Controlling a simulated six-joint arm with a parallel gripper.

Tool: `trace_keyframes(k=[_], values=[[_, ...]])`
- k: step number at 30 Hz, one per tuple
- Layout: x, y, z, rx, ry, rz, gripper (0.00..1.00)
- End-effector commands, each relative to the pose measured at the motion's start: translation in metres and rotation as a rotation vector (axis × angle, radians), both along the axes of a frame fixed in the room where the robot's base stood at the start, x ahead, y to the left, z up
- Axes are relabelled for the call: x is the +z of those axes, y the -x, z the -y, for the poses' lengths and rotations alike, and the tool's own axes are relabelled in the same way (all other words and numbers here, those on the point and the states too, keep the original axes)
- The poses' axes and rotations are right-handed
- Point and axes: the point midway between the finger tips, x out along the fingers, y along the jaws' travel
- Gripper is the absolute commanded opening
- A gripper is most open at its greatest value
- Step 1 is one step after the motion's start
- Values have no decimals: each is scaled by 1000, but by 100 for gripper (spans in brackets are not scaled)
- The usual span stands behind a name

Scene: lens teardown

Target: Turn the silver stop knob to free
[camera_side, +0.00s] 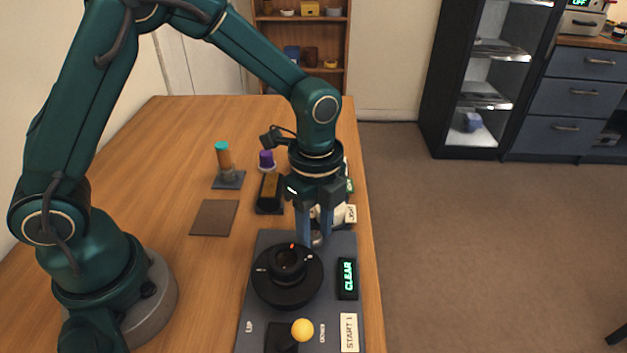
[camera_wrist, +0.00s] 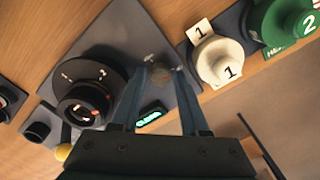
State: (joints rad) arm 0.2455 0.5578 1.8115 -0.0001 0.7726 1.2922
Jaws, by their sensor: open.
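The silver stop knob (camera_side: 317,239) stands at the far end of the dark grey panel (camera_side: 263,240), partly hidden by my fingers in the side view. In the wrist view, the knob (camera_wrist: 160,73) shows between my two fingertips, beyond them. My gripper (camera_side: 316,226) points down over the knob, its fingers open on either side. The gripper also shows in the wrist view (camera_wrist: 164,84). I cannot tell whether a finger touches the knob. A black round dial (camera_side: 287,275) with a red mark sits beside it. A small display (camera_side: 347,278) reads CLEAR in green.
A yellow ball-topped lever (camera_side: 302,330) and a START label (camera_side: 349,332) are at the panel's near end. White part 1 (camera_wrist: 219,63) and green part 2 (camera_wrist: 285,22) stand close past the knob.

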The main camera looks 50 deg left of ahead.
Motion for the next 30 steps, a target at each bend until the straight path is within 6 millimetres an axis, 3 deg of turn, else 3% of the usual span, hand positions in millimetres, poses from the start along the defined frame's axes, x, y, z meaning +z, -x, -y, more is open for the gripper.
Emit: trace_keyframes(k=[7, 10, 11, 22, 30], values=[[-1, 0, 0, 0, 0, 0, 44], [-1, 0, 0, 0, 0, 0, 6], [-1, 0, 0, 1, 0, 0, 0], [0, 0, 0, 43, 0, 0, 0], [0, 0, 0, 210, 0, 0, 0]])
